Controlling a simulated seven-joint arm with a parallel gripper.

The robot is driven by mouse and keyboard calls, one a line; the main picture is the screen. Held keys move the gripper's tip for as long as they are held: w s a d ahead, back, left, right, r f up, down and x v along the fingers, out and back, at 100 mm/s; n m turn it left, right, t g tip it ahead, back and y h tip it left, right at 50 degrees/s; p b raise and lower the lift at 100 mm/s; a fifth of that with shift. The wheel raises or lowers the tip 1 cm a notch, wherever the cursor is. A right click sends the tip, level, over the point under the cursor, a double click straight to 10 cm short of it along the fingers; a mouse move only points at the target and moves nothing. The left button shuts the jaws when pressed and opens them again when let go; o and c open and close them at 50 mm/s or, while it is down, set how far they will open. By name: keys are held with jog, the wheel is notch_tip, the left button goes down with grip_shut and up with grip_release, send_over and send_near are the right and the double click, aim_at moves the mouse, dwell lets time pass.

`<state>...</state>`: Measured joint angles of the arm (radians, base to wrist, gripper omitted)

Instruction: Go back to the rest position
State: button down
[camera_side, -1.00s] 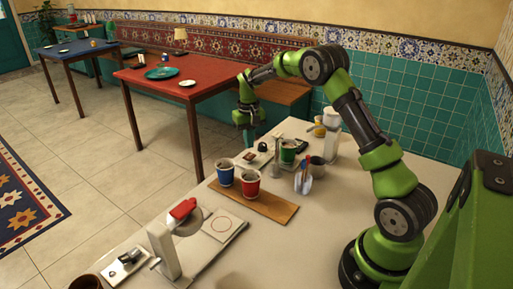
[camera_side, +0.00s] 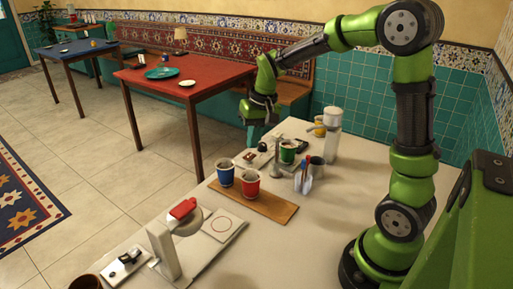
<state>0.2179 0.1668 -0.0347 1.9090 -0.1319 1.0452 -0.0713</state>
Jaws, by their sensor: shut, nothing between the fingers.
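My gripper (camera_side: 251,141) points down above the far left edge of the white counter (camera_side: 335,218). It is shut and holds nothing; its fingertips are small and hard to make out against the tiles and bench behind. My green and black arm is bent at the elbow, with its upper links nearly upright. A blue cup (camera_side: 225,173) and a red cup (camera_side: 250,183) stand on a wooden board (camera_side: 274,209). A green cup (camera_side: 287,152) stands farther back, on or by a small stand.
A holder with pens or utensils (camera_side: 303,180), a dark cup (camera_side: 317,167) and a white-topped canister (camera_side: 333,130) stand behind the board. The counter's right part is clear. A red table (camera_side: 180,76) stands beyond.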

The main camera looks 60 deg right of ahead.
jog(key=s+a+r+t, duration=0.1)
jog(key=s+a+r, duration=0.1)
jog(key=s, duration=0.3)
jog(key=s+a+r+n+t, duration=0.1)
jog(key=s+a+r+t, duration=0.1)
jog(key=s+a, duration=0.3)
jog(key=s+a+r+n+t+y, duration=0.1)
jog(key=s+a+r+t, duration=0.1)
jog(key=s+a+r, duration=0.2)
jog(key=shift+s, duration=0.85)
